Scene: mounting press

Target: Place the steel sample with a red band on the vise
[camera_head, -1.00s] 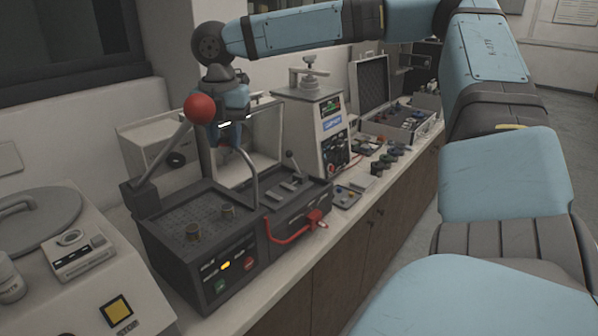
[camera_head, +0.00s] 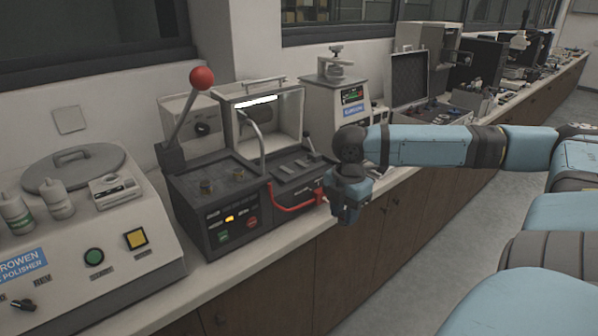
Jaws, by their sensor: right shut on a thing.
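My right gripper (camera_head: 347,218) points down in front of the bench edge, just right of the red handle. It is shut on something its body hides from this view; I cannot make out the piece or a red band. A dark unit with a slotted top (camera_head: 295,167) and a curved red handle (camera_head: 300,207) stands left of the gripper; it may be the vise, but I cannot be sure. My left gripper is out of view.
A lever with a red ball (camera_head: 202,78) rises from the dark machine (camera_head: 185,195). A polisher (camera_head: 110,240) stands at the left. Open floor lies right of the cabinets.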

